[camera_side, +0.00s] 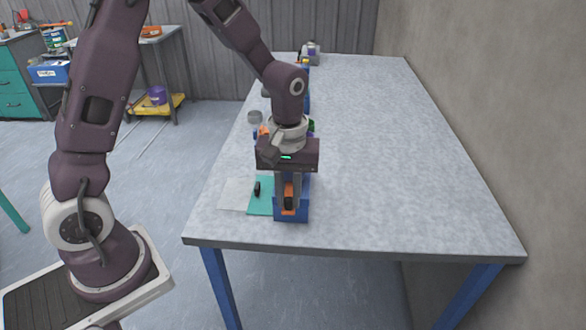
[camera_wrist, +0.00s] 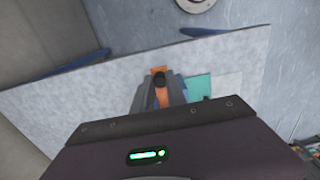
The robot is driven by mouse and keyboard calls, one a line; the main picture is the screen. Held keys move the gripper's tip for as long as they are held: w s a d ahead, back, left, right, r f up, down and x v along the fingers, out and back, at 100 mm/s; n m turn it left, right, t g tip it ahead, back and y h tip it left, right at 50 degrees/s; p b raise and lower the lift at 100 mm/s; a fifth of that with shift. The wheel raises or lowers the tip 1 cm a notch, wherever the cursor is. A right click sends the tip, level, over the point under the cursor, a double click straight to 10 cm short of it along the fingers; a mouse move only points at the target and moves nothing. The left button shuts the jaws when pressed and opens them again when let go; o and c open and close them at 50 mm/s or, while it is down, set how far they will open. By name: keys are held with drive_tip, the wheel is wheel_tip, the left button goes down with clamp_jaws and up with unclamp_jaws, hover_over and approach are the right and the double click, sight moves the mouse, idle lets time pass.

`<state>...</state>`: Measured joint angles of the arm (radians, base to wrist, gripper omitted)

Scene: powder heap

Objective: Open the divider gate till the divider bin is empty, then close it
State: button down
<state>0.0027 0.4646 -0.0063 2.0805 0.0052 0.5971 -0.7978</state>
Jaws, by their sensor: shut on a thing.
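A blue bin (camera_side: 291,215) stands near the table's front edge, and I take it to be the divider bin. An orange piece (camera_side: 289,187), apparently the divider gate, shows above it with a black knob (camera_side: 288,204). The wrist view also shows the orange piece (camera_wrist: 158,70) and the black knob (camera_wrist: 160,80). My gripper (camera_side: 288,198) points down at the bin, its fingers shut on the black knob of the gate. The bin's inside is hidden, so I cannot tell how much powder it holds or how far the gate is open.
A teal mat (camera_side: 261,204) with a small black thing (camera_side: 257,188) lies left of the bin, beside a whitish sheet (camera_side: 236,193). Several small items, among them a grey round one (camera_side: 255,117), stand behind my arm. The table's right side (camera_side: 400,170) is clear.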

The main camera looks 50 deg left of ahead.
idle(0.3)
drive_tip(key=shift+w+a, duration=1.05)
drive_tip(key=shift+w, duration=0.05)
drive_tip(key=c, duration=1.4)
unclamp_jaws()
wheel_tip(320, 180, up, 8)
drive_tip(key=shift+f, duration=0.2)
